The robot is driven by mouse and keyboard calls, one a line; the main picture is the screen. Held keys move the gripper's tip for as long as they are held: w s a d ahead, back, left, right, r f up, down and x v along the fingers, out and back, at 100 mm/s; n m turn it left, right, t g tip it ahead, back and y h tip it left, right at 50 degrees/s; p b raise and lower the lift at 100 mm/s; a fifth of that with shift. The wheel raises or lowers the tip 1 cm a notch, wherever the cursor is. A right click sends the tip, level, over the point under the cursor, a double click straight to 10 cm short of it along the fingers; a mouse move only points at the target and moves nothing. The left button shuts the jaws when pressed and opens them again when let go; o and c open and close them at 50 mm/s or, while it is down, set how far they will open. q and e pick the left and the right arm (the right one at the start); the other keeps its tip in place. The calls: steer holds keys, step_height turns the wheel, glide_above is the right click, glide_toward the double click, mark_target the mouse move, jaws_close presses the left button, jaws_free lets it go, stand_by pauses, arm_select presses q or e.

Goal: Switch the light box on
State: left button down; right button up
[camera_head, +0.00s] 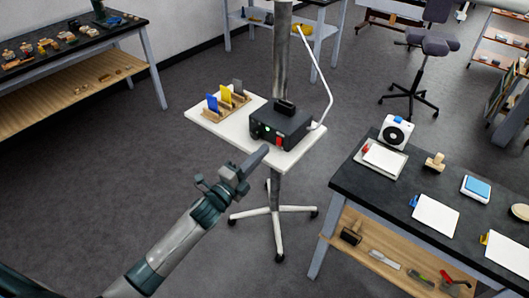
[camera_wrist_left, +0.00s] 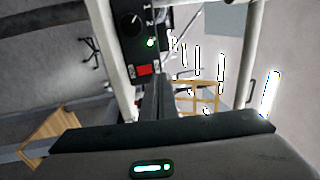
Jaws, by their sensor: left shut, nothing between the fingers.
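A black box (camera_head: 285,121) sits on a white stand top (camera_head: 309,148); I take it to be the light box. Its front panel (camera_wrist_left: 130,48) carries a dark knob (camera_wrist_left: 131,20), a lit green lamp (camera_wrist_left: 150,43) and a red switch (camera_wrist_left: 145,70). The red switch also shows in the head view (camera_head: 278,141). My left gripper (camera_head: 263,151) is shut and empty, its fingertips just in front of the panel by the red switch. In the left wrist view its fingers (camera_wrist_left: 158,80) partly overlap the switch's edge; I cannot tell whether they touch it.
A wooden rack (camera_head: 229,105) with blue, yellow and grey cards stands left of the box. A dark worktable (camera_head: 395,197) with papers is at right. Floor at left is clear.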

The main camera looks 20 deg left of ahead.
arm_select(q)
steer(key=s+a+r+b, duration=0.1)
steer(key=s+a+b, duration=0.1)
steer(key=s, duration=0.5)
steer(key=shift+s+a, duration=0.35)
steer(key=shift+a, duration=0.1)
